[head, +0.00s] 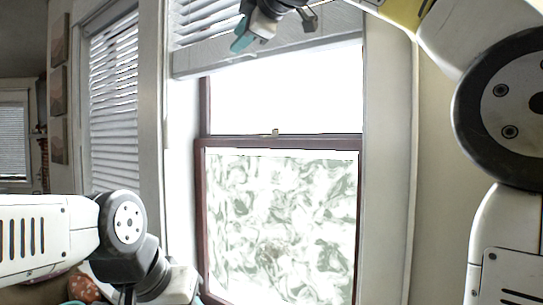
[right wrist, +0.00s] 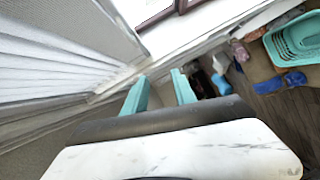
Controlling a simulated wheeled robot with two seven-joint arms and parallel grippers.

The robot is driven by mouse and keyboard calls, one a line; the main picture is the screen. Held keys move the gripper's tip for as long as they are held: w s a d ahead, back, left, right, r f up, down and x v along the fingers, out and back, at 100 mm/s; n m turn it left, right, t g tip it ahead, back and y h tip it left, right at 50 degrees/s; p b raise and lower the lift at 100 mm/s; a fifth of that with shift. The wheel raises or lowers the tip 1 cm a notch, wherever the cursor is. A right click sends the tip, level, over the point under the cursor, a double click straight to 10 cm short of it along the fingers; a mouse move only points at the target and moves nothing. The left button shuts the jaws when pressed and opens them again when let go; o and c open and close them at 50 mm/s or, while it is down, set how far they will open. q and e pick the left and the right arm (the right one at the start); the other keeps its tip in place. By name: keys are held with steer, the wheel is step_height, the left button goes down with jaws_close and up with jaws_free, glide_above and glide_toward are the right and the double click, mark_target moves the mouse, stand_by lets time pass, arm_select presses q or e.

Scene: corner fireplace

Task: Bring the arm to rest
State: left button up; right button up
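My right arm (head: 500,60) is raised and arches over from the right in the head view. Its right gripper (head: 272,30) is high up in front of the window blind. In the right wrist view the right gripper (right wrist: 159,78) has its two teal fingers apart, with nothing between them. My left arm (head: 40,235) comes in low from the left and bends down out of the bottom edge. The left gripper's fingers do not show.
A window (head: 280,225) with a dark red frame and a patterned lower pane stands ahead, with a raised blind (head: 340,28). In the right wrist view a teal basket (right wrist: 298,42), a blue item (right wrist: 284,84) and other small things lie far below on the floor.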

steer(key=s+d+f+m+g+h, duration=0.15)
steer(key=d+f+m, duration=0.3)
steer(key=f, duration=0.45)
steer(key=s+d+f+m+g+h, duration=0.1)
steer(key=s+d+f+m+h, duration=0.15)
steer(key=d+f, duration=0.45)
steer(key=s+d+f+m+g+h, duration=0.15)
steer(key=f+m, duration=0.25)
steer(key=f, duration=0.8)
steer(key=s+d+f+m+g, duration=0.1)
steer(key=s+d+f+m, duration=0.1)
steer(key=f, duration=0.6)
steer(key=s+d+f+m+g+h, duration=0.1)
steer(key=s+d+f+m, duration=0.2)
steer(key=s+f, duration=0.4)
steer(key=s+d+f+m+g, duration=0.1)
steer(key=s+d+f+m, duration=0.2)
steer(key=f, duration=0.7)
steer(key=shift+s+m+g, duration=0.3)
steer(key=shift+s+m, duration=0.45)
steer(key=shift+m, duration=0.25)
